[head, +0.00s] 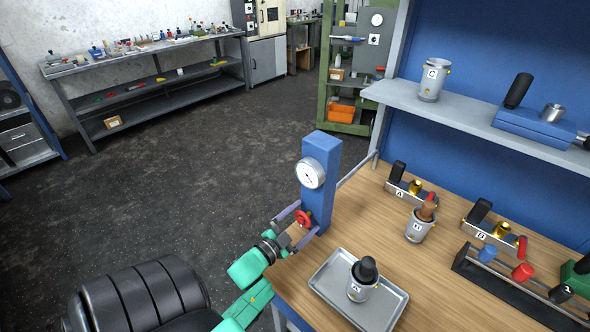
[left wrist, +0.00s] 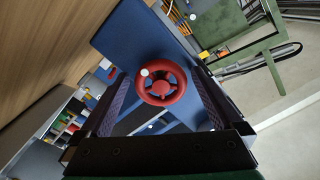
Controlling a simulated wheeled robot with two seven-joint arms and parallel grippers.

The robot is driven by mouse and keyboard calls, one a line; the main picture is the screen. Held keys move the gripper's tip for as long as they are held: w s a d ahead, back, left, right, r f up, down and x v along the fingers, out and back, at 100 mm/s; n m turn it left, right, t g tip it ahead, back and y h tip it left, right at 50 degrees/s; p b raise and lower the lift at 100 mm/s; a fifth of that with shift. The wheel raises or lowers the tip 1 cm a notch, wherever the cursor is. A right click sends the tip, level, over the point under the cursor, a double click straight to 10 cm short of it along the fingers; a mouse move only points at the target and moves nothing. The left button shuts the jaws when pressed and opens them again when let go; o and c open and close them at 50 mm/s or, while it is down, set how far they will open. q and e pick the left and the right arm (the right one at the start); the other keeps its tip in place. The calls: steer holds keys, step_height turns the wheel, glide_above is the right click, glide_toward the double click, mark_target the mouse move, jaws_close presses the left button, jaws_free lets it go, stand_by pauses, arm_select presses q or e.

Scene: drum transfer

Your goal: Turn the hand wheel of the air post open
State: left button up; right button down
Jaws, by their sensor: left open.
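The air post (head: 318,180) is a blue upright column at the table's left corner, with a round white gauge (head: 311,173) on its face. Its red hand wheel (head: 303,217) sits low on the post. My left gripper (head: 294,219) is at the wheel, with one finger on either side of it. In the left wrist view the red wheel (left wrist: 162,84) lies between the two open fingers (left wrist: 160,100), with gaps visible on both sides. The wheel has a small white dot on its rim. My right gripper is not in view.
A metal tray (head: 326,294) with a drum marked A (head: 358,290) is on the wooden table close to the post. A drum marked B (head: 417,231) and lettered valve blocks (head: 408,192) stand farther right. A drum marked C (head: 431,88) is on the shelf.

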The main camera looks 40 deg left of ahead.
arm_select(q)
steer(key=s+b, duration=0.1)
steer(key=s, duration=0.6)
steer(key=s+b, duration=0.1)
steer(key=s, duration=0.6)
steer(key=shift+s+d, duration=0.2)
steer(key=shift+s, duration=0.05)
